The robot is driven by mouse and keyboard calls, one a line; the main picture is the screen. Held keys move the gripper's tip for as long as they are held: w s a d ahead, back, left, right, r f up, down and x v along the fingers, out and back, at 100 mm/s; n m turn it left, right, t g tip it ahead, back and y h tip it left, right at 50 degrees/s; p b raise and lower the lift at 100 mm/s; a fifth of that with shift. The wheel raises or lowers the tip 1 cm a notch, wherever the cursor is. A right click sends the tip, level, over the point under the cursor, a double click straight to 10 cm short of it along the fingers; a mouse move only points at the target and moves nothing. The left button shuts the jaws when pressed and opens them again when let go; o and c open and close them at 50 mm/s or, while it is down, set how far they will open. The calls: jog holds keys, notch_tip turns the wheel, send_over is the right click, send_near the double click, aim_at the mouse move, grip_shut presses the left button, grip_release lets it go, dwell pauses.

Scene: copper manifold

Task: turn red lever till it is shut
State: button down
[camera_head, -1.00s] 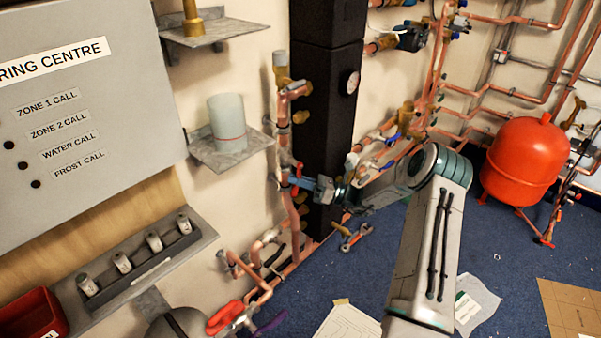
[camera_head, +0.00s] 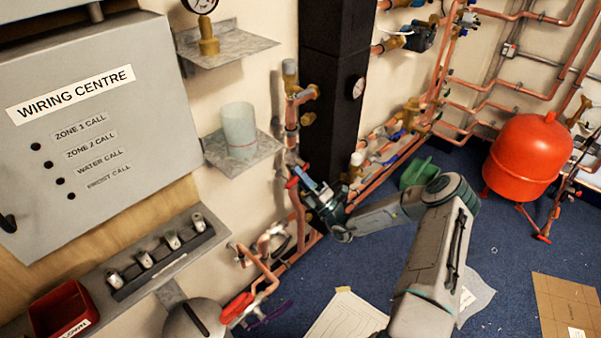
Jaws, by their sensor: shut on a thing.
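A small red lever (camera_head: 292,183) shows on the vertical copper pipe below the shelf with the clear beaker. My gripper (camera_head: 303,178) is shut on this lever, with its fingers reaching up and left to it. The fingers hide most of the lever, so its exact angle to the pipe cannot be told. A second, larger red handle (camera_head: 236,307) is low down at the pipes near the bottom of the view, well apart from my gripper.
A black column (camera_head: 331,110) with a gauge stands just behind my gripper. A shelf (camera_head: 232,160) holds a beaker (camera_head: 239,130) to the left. A green object (camera_head: 418,172) is behind my arm. A red tank (camera_head: 527,155) stands right; blue floor is open between.

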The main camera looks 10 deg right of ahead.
jog(key=shift+r+m+t+h+p, duration=0.2)
jog(key=shift+m+t+h+p, duration=0.15)
jog(key=shift+m+t+h, duration=0.55)
jog(key=shift+r+m+t+h+p, duration=0.2)
jog(key=shift+m+t+h+p, duration=0.15)
jog(key=shift+m, duration=0.95)
jog(key=shift+r+m+h, duration=0.1)
jog(key=shift+m+h, duration=0.15)
jog(key=shift+m, duration=0.15)
jog(key=c, duration=1.4)
grip_release()
jog(key=b+v, duration=0.1)
jog(key=v, duration=1.2)
jog(key=shift+s+f, duration=0.3)
jog(key=shift+f, duration=0.05)
